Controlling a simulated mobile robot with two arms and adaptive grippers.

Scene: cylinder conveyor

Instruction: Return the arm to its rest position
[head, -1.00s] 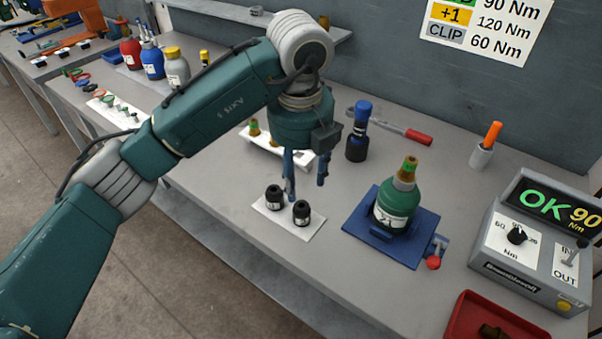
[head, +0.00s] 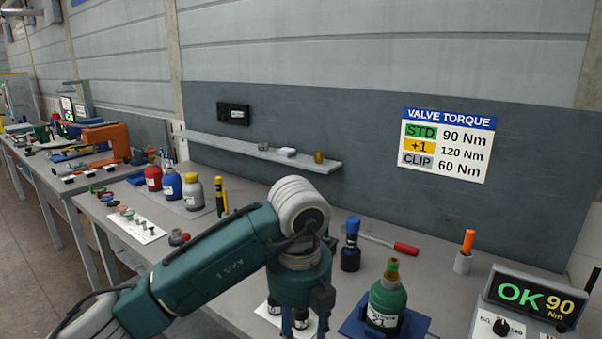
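My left arm comes in from the lower left, and its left gripper (head: 304,324) points down near the bottom edge of the head view. Its two fingers stand apart with nothing seen between them, though the tips are partly cut off by the frame. It hangs over or just behind the white plate with the black caps (head: 273,306), which it partly hides. My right gripper is not in view.
A green bottle (head: 386,300) stands on a blue fixture (head: 414,324) to the right. A dark blue-topped tool (head: 350,246) stands behind the gripper. The torque box (head: 528,297) reads OK 90 Nm. Red, blue and grey bottles (head: 193,193) stand back left. A shelf (head: 250,150) runs along the wall.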

